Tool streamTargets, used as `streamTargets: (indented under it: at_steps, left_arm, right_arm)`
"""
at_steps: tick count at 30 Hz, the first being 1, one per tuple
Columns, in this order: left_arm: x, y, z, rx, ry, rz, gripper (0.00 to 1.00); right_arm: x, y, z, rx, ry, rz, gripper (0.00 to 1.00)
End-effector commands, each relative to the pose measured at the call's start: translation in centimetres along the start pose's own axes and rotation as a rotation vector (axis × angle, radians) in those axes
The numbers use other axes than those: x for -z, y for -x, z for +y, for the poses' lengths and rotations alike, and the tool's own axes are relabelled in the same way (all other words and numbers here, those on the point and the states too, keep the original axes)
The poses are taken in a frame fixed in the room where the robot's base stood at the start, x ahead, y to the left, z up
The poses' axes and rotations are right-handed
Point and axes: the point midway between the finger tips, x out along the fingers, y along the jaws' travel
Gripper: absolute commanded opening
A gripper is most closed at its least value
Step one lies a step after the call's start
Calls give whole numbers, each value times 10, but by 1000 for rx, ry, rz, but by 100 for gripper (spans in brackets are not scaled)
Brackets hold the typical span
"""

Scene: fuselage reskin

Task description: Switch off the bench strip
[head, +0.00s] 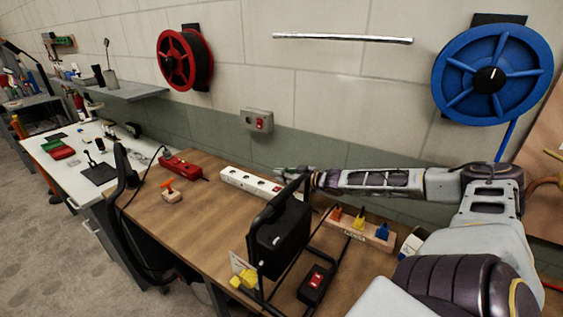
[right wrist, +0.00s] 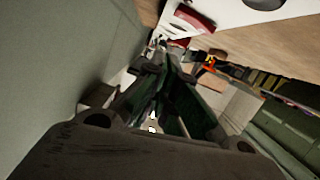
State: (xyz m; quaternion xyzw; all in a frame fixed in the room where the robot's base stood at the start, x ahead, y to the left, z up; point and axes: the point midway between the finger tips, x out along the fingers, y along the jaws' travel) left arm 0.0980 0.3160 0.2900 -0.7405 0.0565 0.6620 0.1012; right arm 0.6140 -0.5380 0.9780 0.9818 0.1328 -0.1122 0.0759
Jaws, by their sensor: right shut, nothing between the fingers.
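The bench strip (head: 250,184) is a long white socket strip lying on the wooden bench near the wall. A small red patch, which looks like its switch, shows near its right end. My right gripper (head: 284,172) is just above and behind that end; its tips are small here, and I cannot tell whether they touch the strip. In the right wrist view my right gripper (right wrist: 153,112) has its fingers together, with nothing held. A white strip-like surface (right wrist: 225,8) with dark round openings shows at the top there. I cannot read the switch position. My left gripper is out of view.
A black framed case (head: 280,238) stands in front of the strip's right end. A block with coloured plugs (head: 371,235) and a black box with a red switch (head: 315,284) lie to the right. A wall box (head: 257,120) has another red switch. The bench's left middle is mostly clear.

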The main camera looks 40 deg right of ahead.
Motion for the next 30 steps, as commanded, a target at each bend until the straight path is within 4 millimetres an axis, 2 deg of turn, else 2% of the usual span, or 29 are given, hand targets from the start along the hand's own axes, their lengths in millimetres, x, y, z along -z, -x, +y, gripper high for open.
streamTargets:
  at_steps: [30]
  left_arm:
    - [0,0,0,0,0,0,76]
  right_arm:
    - [33,9,4,-1,2,0,0]
